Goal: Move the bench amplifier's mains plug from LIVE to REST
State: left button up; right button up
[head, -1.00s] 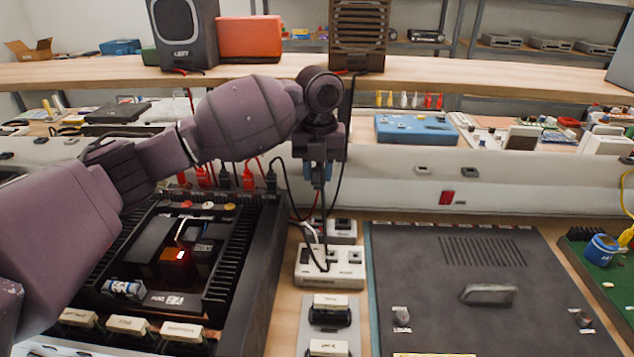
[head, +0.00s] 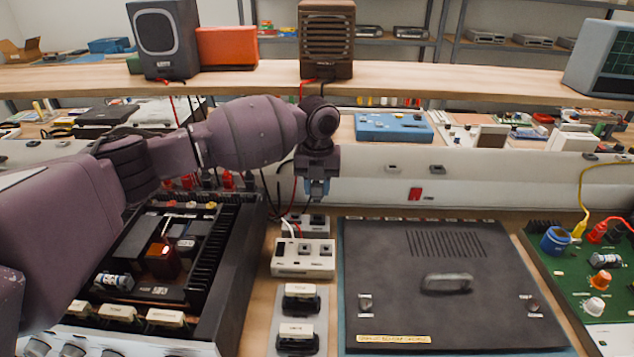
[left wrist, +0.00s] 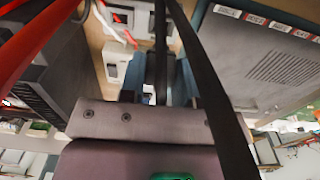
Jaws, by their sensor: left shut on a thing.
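The bench amplifier (head: 165,262) stands open at the left of the bench, partly behind my left arm. My left gripper (head: 316,190) points down above and behind the white socket blocks. It is shut on a dark thing, apparently the mains plug, mostly hidden by the fingers. In the left wrist view a black lead (left wrist: 161,50) runs between the blue fingertips. A white socket block (head: 304,262) lies below the gripper, with another (head: 308,222) behind it. I cannot read which position is LIVE or REST. My right gripper is not in view.
A grey plate with two black labelled holders (head: 299,298) lies in front of the socket blocks. A dark flat-topped case (head: 448,280) is at right, then a green circuit board (head: 600,290). Red and black leads hang behind the amplifier. A wooden shelf (head: 420,82) crosses behind.

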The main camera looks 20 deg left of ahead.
aim_at(317, 197)
pick_arm(q)
jog(key=shift+f+b, duration=0.5)
jog(key=shift+f, duration=1.65)
jog(key=shift+d+f, duration=0.1)
jog(key=shift+f, duration=0.05)
jog(key=shift+f+b, duration=0.3)
jog(key=shift+f, duration=0.05)
dwell(0.4)
jog(key=shift+f, duration=0.45)
dwell(0.6)
dwell(0.3)
